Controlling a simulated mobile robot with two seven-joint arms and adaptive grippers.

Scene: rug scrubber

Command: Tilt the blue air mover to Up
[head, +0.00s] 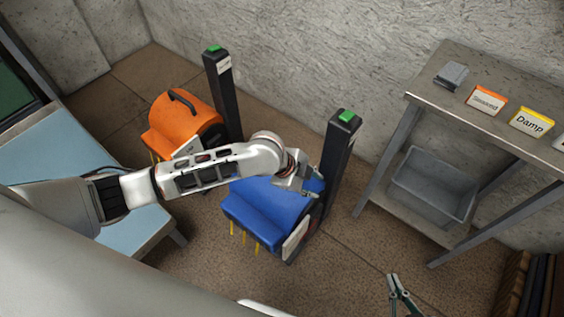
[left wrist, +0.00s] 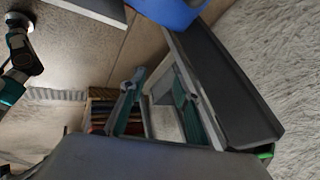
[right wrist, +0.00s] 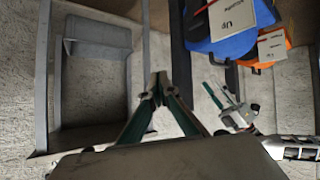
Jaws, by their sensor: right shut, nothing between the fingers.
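The blue air mover (head: 265,212) stands on the brown floor beside a black post with a green top (head: 340,150).
An orange air mover (head: 183,122) with its own black post (head: 222,95) stands behind, at left. A grey shelf table (head: 480,70) with label cards and a grey tub (head: 432,188) stands at right. A light blue bench (head: 60,150) is at left. The front floor is partly clear.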

